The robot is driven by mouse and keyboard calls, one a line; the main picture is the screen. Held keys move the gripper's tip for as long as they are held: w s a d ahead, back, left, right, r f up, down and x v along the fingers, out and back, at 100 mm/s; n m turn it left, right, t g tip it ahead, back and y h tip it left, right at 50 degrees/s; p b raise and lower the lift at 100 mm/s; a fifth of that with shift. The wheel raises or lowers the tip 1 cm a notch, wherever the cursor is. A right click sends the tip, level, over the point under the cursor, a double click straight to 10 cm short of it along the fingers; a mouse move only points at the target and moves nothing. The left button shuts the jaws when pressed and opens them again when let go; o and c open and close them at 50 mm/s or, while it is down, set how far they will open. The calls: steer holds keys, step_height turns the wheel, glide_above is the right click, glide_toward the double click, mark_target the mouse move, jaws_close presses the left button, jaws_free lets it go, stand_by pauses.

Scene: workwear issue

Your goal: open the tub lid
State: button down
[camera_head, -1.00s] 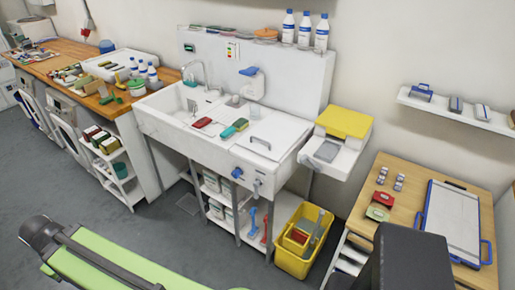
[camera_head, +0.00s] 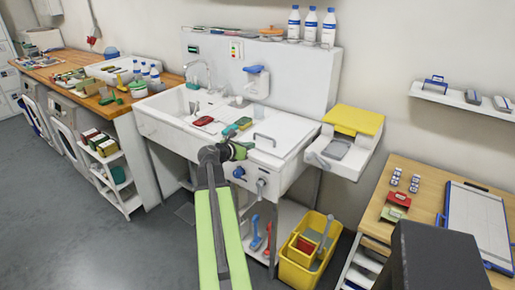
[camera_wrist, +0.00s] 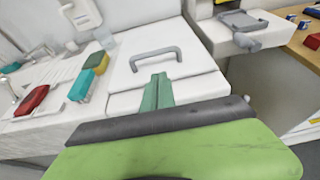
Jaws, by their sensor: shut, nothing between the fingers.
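The tub lid (camera_head: 285,139) is a flat white panel with a grey bar handle (camera_head: 265,137), on the right part of the white sink unit. It lies flat and looks closed. In the wrist view the lid (camera_wrist: 190,65) fills the upper middle, with its handle (camera_wrist: 155,53) standing up from it. My gripper (camera_head: 241,148) is at the sink's front edge, left of and nearer than the handle. In the wrist view my green gripper (camera_wrist: 158,80) is shut and empty, pointing at the handle with a gap between them. Its exact height above the lid is unclear.
A red brush (camera_head: 203,121), a teal sponge block (camera_head: 230,130) and a yellow-green one (camera_head: 244,122) lie left of the lid. A yellow-lidded bin (camera_head: 353,120) stands to the right. A yellow bucket (camera_head: 296,272) is on the floor below.

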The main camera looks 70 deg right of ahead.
mark_target(261, 147)
steer(key=b+x, duration=0.3)
steer(key=x, duration=0.6)
steer(key=shift+d+f, duration=0.15)
steer(key=shift+d, duration=0.05)
